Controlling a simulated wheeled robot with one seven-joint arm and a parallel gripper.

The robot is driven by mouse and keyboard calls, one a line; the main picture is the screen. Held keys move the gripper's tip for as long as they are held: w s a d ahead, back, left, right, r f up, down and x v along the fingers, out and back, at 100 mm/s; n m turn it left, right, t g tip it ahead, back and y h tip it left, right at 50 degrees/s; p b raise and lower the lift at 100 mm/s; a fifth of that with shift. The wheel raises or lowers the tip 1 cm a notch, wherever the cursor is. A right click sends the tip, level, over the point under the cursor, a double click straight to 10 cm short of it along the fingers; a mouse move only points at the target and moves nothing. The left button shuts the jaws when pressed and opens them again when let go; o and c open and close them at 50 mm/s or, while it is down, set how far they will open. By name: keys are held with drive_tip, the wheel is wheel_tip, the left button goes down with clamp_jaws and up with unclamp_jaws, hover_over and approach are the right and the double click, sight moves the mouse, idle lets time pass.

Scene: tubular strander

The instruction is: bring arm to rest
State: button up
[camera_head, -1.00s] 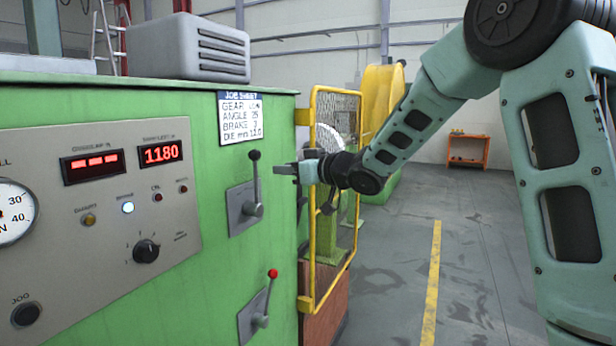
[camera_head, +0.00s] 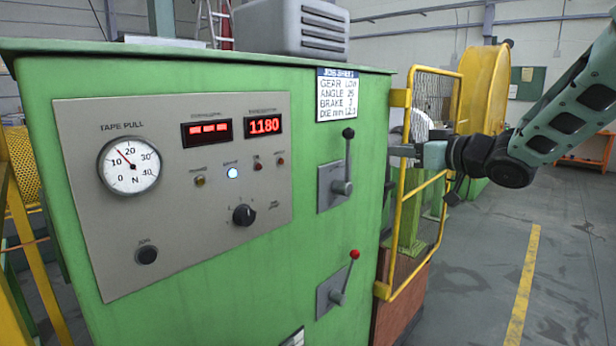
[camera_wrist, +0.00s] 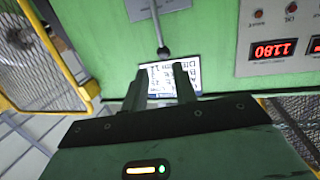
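My gripper (camera_head: 394,151) is beside the right edge of the green cabinet (camera_head: 355,95), right of the black-knobbed lever (camera_head: 348,160). My pale green arm reaches in from the right edge, bent at a dark joint. In the wrist view the two fingers of my gripper (camera_wrist: 161,90) stand apart, with nothing between them. The job sheet (camera_wrist: 183,76) and the lever rod (camera_wrist: 160,30) show beyond the fingertips. Whether the fingertips touch the cabinet I cannot tell.
A yellow mesh guard (camera_head: 404,190) stands just behind my gripper. A red-knobbed lever (camera_head: 340,285) is lower on the cabinet. The control panel (camera_head: 120,235) shows a lit 1180 display (camera_head: 264,126). Open grey floor (camera_head: 480,270) with a yellow line lies to the right.

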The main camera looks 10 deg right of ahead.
drive_tip(key=s+a+f+g+h, duration=0.4)
drive_tip(key=s+a+f+g, duration=0.3)
drive_tip(key=s+a+f, duration=0.8)
drive_tip(key=s+a+f+n+g, duration=0.1)
drive_tip(key=s+g, duration=0.1)
drive_tip(key=s, duration=0.5)
drive_tip(key=s+a+f+n+g+h, duration=0.1)
drive_tip(key=s+a+f+g, duration=0.1)
drive_tip(key=s, duration=0.5)
drive_tip(key=s+a+f+g+h, duration=0.1)
drive_tip(key=s+f+g, duration=0.1)
drive_tip(key=s+g, duration=0.2)
drive_tip(key=s, duration=0.3)
drive_tip(key=shift+s+a+f+n, duration=0.25)
drive_tip(key=shift+s+a+n, duration=0.05)
drive_tip(key=shift+s+n, duration=0.1)
drive_tip(key=shift+w, duration=0.1)
